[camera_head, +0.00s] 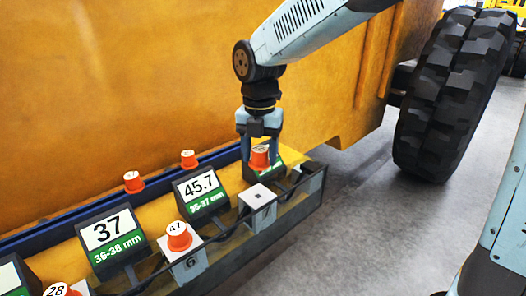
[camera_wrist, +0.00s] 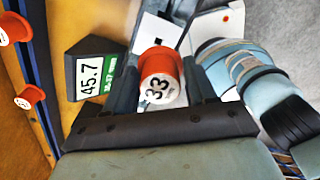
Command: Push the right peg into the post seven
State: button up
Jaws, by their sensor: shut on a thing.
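My gripper (camera_head: 260,153) is shut on an orange peg (camera_head: 259,160) with a white top. In the wrist view the held peg (camera_wrist: 160,82) reads 33 and sits between both fingers. In the head view the peg is above and behind post seven (camera_head: 260,197), apart from it. Post seven is a pale block with a 7 on its front and a small dark square on top, with no peg on it. A pale block with a dark square (camera_wrist: 157,32) shows beyond the peg in the wrist view.
Post six (camera_head: 191,266) bears an orange peg (camera_head: 179,237) marked 47. Signs 45.7 (camera_head: 200,188) and 37 (camera_head: 107,232) stand behind the posts. Two orange pegs (camera_head: 189,159) (camera_head: 134,182) stand on the back ledge. A dark rail (camera_head: 270,232) runs along the front.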

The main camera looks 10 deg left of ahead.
aim_at(258, 149)
jog(key=shift+s+a, duration=0.15)
jog(key=shift+a, duration=0.1)
jog(key=shift+f, duration=2.85)
jog(key=shift+f, duration=2)
jog(key=o, duration=1.1)
notch_tip(258, 149, up, 14)
jog(key=shift+f, duration=0.1)
dwell(0.4)
